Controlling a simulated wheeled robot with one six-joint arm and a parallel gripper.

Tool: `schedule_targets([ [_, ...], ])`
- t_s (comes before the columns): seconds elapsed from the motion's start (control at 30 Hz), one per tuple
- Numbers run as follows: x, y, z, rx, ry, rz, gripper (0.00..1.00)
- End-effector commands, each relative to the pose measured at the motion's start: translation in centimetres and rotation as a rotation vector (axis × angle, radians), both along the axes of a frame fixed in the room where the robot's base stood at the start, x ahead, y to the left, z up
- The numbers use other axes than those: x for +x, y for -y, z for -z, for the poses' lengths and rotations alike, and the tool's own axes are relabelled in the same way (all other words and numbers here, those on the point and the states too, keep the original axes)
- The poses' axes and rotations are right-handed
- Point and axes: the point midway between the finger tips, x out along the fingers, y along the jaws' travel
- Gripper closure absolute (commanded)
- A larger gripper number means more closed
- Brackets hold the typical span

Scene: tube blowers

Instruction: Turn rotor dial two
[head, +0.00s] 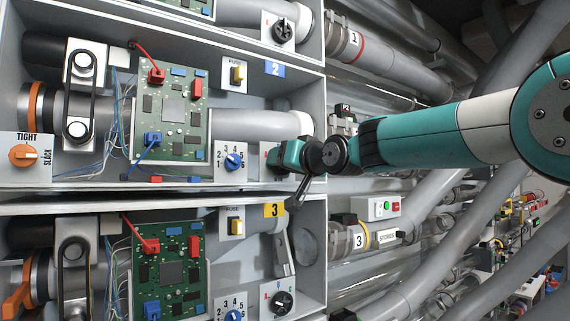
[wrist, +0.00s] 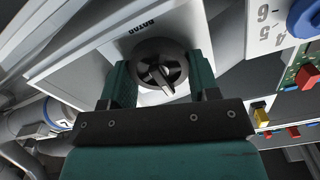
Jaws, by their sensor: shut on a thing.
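Rotor dial two (wrist: 160,66) is a round black knob with a raised grip bar, on a white plate lettered ROTOR. In the wrist view my gripper (wrist: 160,80) has its two teal fingers on either side of the dial, shut on it. In the head view my gripper (head: 289,157) is at the lower right of the box with the blue 2 label (head: 275,69), and it hides the dial there. The bar stands tilted in the wrist view; its exact pointer setting cannot be told.
A blue numbered dial (head: 233,162) sits just left of my gripper. Similar rotor dials show in the box above (head: 284,30) and in box three below (head: 282,303). A grey panel edge and pipes (head: 400,60) lie to the right.

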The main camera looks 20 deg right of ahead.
Motion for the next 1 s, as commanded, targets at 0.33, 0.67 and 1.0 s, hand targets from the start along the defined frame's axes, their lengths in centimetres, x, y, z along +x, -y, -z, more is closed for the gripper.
schedule_targets([
  [0.33, 0.0, 0.0, 0.1, 0.001, -0.004, 0.0, 0.68],
  [0.67, 0.0, 0.0, 0.1, 0.001, -0.001, 0.0, 0.34],
  [1.0, -4.9, 1.7, 0.5, 0.0, 0.003, 0.003, 0.34],
])
